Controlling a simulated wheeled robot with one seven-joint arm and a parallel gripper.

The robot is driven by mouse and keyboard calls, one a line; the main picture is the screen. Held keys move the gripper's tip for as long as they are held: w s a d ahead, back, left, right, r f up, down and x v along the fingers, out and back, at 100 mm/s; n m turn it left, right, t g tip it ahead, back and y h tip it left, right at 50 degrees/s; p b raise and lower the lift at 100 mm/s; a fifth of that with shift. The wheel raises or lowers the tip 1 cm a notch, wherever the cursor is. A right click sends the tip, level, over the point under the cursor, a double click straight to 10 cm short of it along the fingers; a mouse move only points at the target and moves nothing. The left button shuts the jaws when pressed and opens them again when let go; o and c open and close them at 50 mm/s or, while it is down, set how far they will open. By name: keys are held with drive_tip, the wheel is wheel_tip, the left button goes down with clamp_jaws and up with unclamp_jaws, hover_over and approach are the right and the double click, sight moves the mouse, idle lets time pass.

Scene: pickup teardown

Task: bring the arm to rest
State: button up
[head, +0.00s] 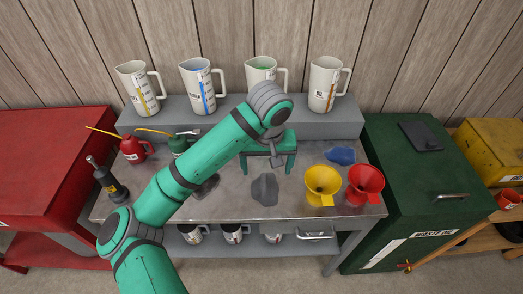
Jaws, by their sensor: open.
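My green arm reaches from the lower left up over the grey metal workbench (225,208). My gripper (270,168) is at the middle of the bench, in front of the raised grey shelf (235,127). Its two fingers point down and stand wide apart. I see nothing held between them. A dark grey rag (265,190) lies on the bench just below the gripper in the picture. How high the gripper is above the bench is hard to tell. My arm hides part of the bench's left half.
Several jugs (326,84) stand on the shelf. A yellow funnel (322,181), red funnel (365,182) and blue rag (341,156) are at right. A red oil can (132,150), green oil can (178,145) and dark tool (108,182) are at left. A green cabinet (415,190) stands right.

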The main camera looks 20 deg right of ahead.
drive_tip(key=shift+w, duration=0.1)
drive_tip(key=d+r+t+h, duration=0.3)
drive_tip(key=d+h, duration=0.8)
drive_tip(key=d, duration=0.5)
drive_tip(key=s+a+f+n+t+y, duration=0.25)
drive_tip(key=a+n+t+y, duration=0.2)
drive_tip(key=a+t, duration=0.4)
drive_tip(key=s+a+f+n+t+y, duration=0.2)
drive_tip(key=a+f+n+t+y, duration=0.25)
drive_tip(key=a, duration=0.75)
drive_tip(key=s+a+f+m, duration=0.2)
drive_tip(key=s+a+f, duration=0.1)
drive_tip(key=s, duration=0.6)
drive_tip(key=s+a+f+m+g+y, duration=0.1)
drive_tip(key=s+a+f, duration=0.3)
drive_tip(key=s, duration=0.6)
drive_tip(key=s+a+f+m+g+y, duration=0.1)
drive_tip(key=s+a+f+m, duration=0.1)
drive_tip(key=s, duration=0.7)
drive_tip(key=shift+s+a+f+m, duration=0.4)
drive_tip(key=shift+a+f, duration=0.5)
drive_tip(key=shift+a, duration=0.3)
